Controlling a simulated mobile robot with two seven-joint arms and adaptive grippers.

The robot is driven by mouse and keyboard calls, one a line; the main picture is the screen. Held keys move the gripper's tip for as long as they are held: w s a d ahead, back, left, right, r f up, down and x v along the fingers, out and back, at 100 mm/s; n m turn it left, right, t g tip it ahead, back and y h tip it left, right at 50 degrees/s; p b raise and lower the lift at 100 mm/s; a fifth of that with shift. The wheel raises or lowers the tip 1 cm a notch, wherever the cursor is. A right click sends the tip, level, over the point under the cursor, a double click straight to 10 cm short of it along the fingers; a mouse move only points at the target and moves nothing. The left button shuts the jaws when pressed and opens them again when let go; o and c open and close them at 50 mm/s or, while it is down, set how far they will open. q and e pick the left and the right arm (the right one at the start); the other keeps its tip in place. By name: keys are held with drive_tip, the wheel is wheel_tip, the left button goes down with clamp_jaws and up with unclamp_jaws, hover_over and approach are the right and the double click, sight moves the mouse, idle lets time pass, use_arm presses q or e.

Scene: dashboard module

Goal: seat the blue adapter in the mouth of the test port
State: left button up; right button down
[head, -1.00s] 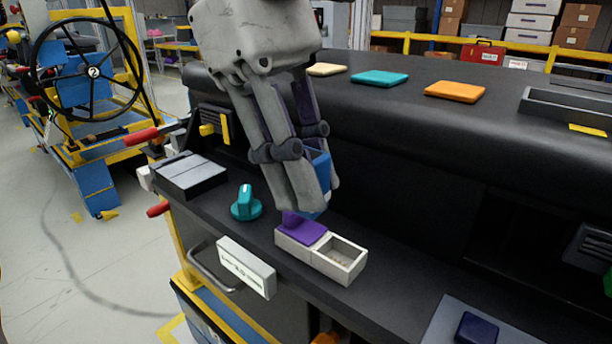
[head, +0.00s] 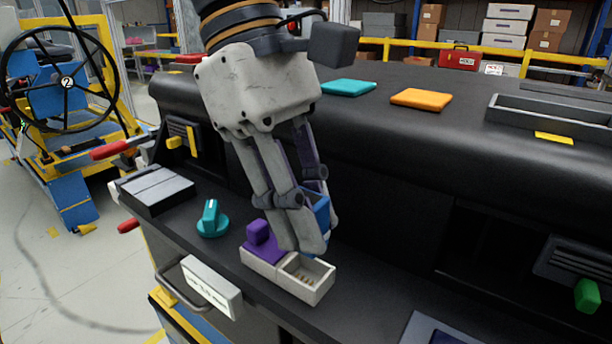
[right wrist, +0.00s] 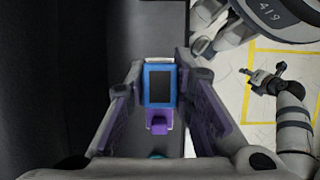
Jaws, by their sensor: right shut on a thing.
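The blue adapter (head: 321,212) is between the fingers of my right gripper (head: 308,245), which is shut on it. The test port is a pale box (head: 268,272) on the dark ledge, with a purple block (head: 262,243) on its left part and an open mouth on its right. My right fingertips are just over the back of this mouth; the adapter's lower end is hidden behind them. In the right wrist view the adapter (right wrist: 160,88) shows a dark rectangular centre, with the purple block (right wrist: 158,124) below it. My left gripper (right wrist: 264,80) appears small at the right there.
A teal knob (head: 212,218) and a grey box (head: 155,190) stand left of the port. A white label plate (head: 211,287) is on the ledge's front. Teal (head: 348,87) and orange (head: 421,99) pads lie on the dashboard top. The ledge right of the port is clear nearby.

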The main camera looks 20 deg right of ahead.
drive_tip(key=shift+f, duration=0.95)
drive_tip(key=shift+f, duration=0.95)
idle(0.6)
drive_tip(key=c, duration=1.3)
unclamp_jaws()
drive_tip(key=v, duration=0.7)
drive_tip(key=shift+r, duration=0.25)
